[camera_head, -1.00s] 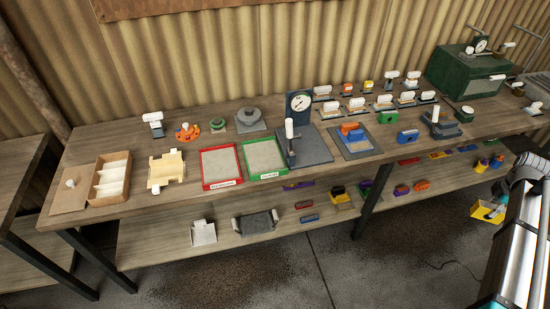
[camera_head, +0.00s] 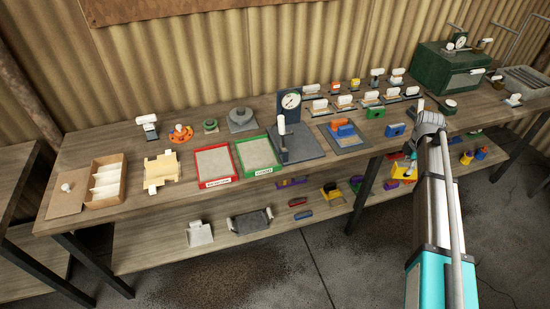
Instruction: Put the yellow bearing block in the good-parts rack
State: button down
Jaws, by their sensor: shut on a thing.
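The yellow bearing block (camera_head: 401,175) is at the end of my arm, right of centre, in front of the bench's front edge and roughly level with the lower shelf in the picture. My gripper (camera_head: 408,170) is shut on it; the fingers are small and partly hidden by the arm. The good-parts rack appears to be the green-rimmed tray (camera_head: 258,155) on the bench top, with a white label on its front rim. It looks empty and lies well to the left of my gripper.
A red-rimmed tray (camera_head: 214,162) stands just left of the green one. A dial gauge stand (camera_head: 300,146) is right of it, then a grey plate with blue and orange parts (camera_head: 345,137). Several coloured parts lie on the lower shelf (camera_head: 290,222).

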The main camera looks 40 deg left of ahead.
aim_at(257, 155)
jog(key=z, duration=0.95)
jog(key=i, duration=0.1)
jog(key=u, duration=2.35)
jog(key=i, duration=1)
jog(key=z, duration=0.15)
jog(key=k, duration=0.7)
jog(key=u, duration=0.05)
